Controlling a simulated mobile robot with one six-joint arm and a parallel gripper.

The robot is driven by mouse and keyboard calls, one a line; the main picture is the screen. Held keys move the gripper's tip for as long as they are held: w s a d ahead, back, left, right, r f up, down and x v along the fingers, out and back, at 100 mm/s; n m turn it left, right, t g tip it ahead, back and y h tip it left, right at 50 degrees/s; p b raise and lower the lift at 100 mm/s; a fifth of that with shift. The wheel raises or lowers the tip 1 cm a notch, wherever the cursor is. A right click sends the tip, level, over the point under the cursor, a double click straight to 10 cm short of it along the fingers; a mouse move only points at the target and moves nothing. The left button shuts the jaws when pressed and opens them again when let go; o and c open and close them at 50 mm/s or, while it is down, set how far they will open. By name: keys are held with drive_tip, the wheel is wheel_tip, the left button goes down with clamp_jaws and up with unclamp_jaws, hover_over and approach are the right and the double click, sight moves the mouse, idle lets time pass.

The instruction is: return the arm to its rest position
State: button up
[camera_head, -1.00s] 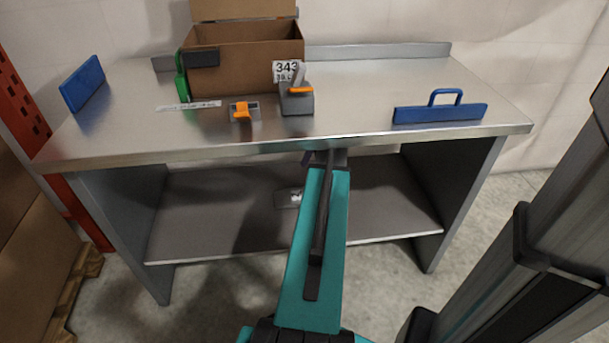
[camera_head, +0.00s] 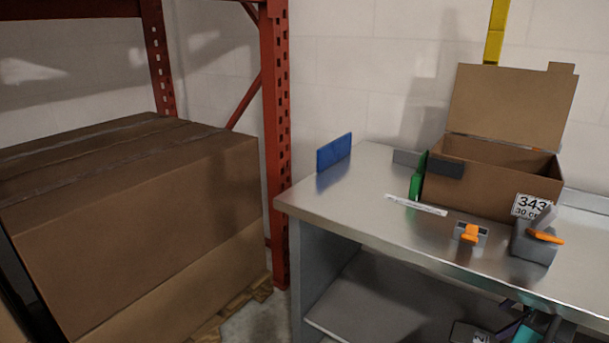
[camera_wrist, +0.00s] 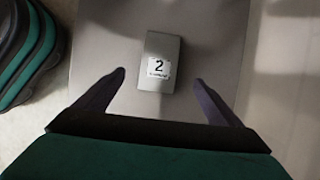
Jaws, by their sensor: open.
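My gripper (camera_wrist: 160,95) is open and empty in the wrist view, its two dark fingers spread apart. Beyond the fingers, a small grey box with a "2" label (camera_wrist: 158,78) lies on the grey lower shelf (camera_wrist: 105,40); nothing shows the fingers touching it. In the head view only part of my arm shows at the bottom right edge, by the bench front, and the fingertips cannot be made out. The labelled box is partly visible there too, low beside the arm.
The steel bench (camera_head: 340,203) holds an open cardboard box (camera_head: 480,186), a grey dispenser with an orange lever (camera_head: 533,243), an orange-and-grey piece (camera_head: 470,234), a green item (camera_head: 417,178) and a blue plate (camera_head: 334,152). A large carton (camera_head: 140,230) and red rack post (camera_head: 276,140) stand at left.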

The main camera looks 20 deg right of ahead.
drive_tip(key=w+a+f+n+g+y+p, duration=0.25)
drive_tip(key=w+a+p, duration=0.45)
drive_tip(key=w+a, duration=0.9)
drive_tip(key=a+f+n+g+p, duration=0.1)
drive_tip(key=a+p, duration=0.1)
drive_tip(key=a, duration=0.6)
drive_tip(key=a+f+n+g+p, duration=0.1)
drive_tip(key=a+n+p, duration=0.1)
drive_tip(key=a, duration=0.6)
drive_tip(key=w+a+f+n+g+p, duration=0.1)
drive_tip(key=a+n+p, duration=0.1)
drive_tip(key=a, duration=0.6)
drive_tip(key=shift+w+a+p, duration=0.1)
drive_tip(key=shift+a+p, duration=0.05)
drive_tip(key=shift+p, duration=0.3)
drive_tip(key=s+a+f+n+g+h+p, duration=0.1)
drive_tip(key=s+a+n+g+p, duration=0.25)
drive_tip(key=a, duration=0.65)
drive_tip(key=s+a+f+n+h+p, duration=0.1)
drive_tip(key=s+a+n+p, duration=0.25)
drive_tip(key=s+a, duration=0.45)
drive_tip(key=s+a+r+n+h+p, duration=0.1)
drive_tip(key=s+a+n+h+p, duration=0.2)
drive_tip(key=s+n, duration=0.9)
drive_tip(key=shift+s+a+n+p, duration=0.25)
drive_tip(key=shift+a+n+p, duration=0.45)
drive_tip(key=shift+a+n, duration=0.35)
